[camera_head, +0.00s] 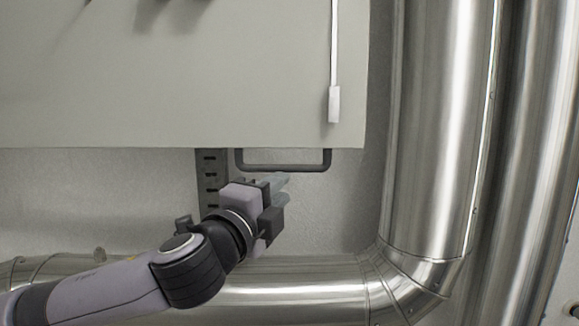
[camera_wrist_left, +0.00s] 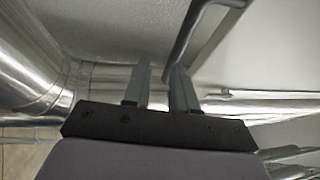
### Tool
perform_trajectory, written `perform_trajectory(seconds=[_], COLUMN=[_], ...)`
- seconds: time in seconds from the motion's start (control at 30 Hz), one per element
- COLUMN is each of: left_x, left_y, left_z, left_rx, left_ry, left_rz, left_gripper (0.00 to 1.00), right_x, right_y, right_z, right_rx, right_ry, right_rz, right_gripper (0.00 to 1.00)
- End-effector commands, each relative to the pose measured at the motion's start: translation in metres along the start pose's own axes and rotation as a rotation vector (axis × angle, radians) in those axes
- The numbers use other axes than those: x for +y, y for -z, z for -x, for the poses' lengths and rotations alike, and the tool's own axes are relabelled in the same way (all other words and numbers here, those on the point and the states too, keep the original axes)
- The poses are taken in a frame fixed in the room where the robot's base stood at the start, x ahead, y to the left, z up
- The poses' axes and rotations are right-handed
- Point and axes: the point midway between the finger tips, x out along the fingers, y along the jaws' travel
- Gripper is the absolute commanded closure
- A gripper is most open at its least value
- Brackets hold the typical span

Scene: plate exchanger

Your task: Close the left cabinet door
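A large pale grey-green flat panel (camera_head: 180,85), which looks like part of the cabinet, fills the upper left of the head view. I cannot tell whether it is the left door. A dark U-shaped handle (camera_head: 285,167) shows just below its lower edge. My left gripper (camera_head: 284,190) is just below the handle, its fingers pointing right. In the left wrist view the two fingers (camera_wrist_left: 162,88) are apart, and the dark handle bar (camera_wrist_left: 190,42) runs down close to the right finger. Whether it lies between the fingers or touches one is unclear. My right gripper is not in view.
Thick shiny metal pipes (camera_head: 437,130) stand at the right, and another pipe (camera_head: 300,285) runs along the bottom. A slotted dark metal strip (camera_head: 210,170) is on the wall behind my gripper. A white rod with a block end (camera_head: 334,105) hangs in front of the panel.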

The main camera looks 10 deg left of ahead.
Motion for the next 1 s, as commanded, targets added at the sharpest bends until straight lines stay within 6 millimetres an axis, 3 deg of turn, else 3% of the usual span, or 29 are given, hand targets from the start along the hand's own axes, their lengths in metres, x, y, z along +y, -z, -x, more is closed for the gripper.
perform_trajectory(seconds=[0.2, 0.7, 1.0], left_x=[-0.018, -0.021, -0.021], left_y=[-0.008, -0.009, -0.009], left_z=[-0.001, -0.056, -0.07], left_rx=[-0.028, -0.028, -0.026], left_ry=[0.032, 0.032, 0.034], left_rz=[-0.051, -0.051, -0.051], left_gripper=[0.74, 0.74, 0.74], right_x=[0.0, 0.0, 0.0], right_y=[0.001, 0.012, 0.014], right_z=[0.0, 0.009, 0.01], right_rx=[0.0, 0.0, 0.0], right_ry=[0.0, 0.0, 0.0], right_rz=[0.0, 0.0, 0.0], right_gripper=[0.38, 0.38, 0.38])
